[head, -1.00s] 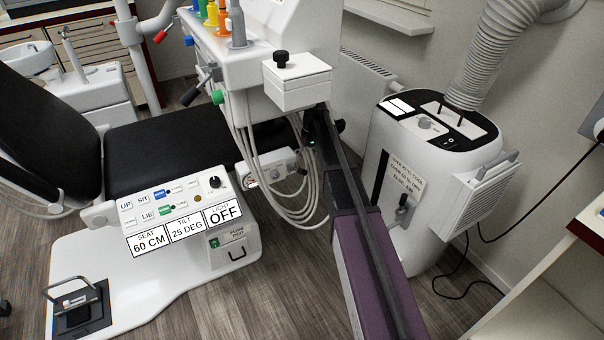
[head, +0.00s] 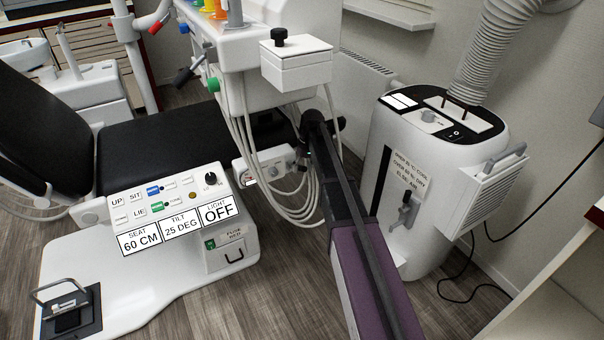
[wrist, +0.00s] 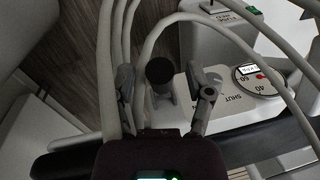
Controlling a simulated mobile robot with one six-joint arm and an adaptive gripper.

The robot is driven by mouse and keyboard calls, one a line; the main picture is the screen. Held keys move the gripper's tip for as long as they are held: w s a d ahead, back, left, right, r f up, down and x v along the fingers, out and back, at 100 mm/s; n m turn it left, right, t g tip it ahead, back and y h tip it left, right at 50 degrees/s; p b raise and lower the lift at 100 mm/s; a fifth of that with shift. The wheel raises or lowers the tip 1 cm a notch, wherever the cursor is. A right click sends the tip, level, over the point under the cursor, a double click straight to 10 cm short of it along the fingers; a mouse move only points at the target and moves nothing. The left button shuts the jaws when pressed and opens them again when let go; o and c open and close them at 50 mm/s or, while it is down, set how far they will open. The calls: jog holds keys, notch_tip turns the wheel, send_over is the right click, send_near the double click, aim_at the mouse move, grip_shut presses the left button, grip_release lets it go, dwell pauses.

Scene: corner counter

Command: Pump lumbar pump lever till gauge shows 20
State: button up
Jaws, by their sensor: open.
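A white unit (head: 275,163) with a round dial is fixed at the chair's side in the head view. In the wrist view its gauge (wrist: 255,79) shows a white face with a red part and marks such as 40 and 60; the needle reading is too small to tell. A dark round-ended lever (wrist: 160,73) stands beside the gauge, with the word SHUT on the panel between them. My gripper (wrist: 166,84) is open, with its fingers on either side of the lever in the picture; contact cannot be told.
Pale hoses (wrist: 108,65) loop close around my gripper and across the panel. The chair's black seat (head: 155,155) and control panel (head: 170,200) stand at left. A white machine (head: 425,150) with a ribbed duct stands at right. A white box (head: 296,66) hangs above my wrist.

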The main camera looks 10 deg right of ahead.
jog(key=shift+f, duration=0.3)
grip_shut()
dwell(0.4)
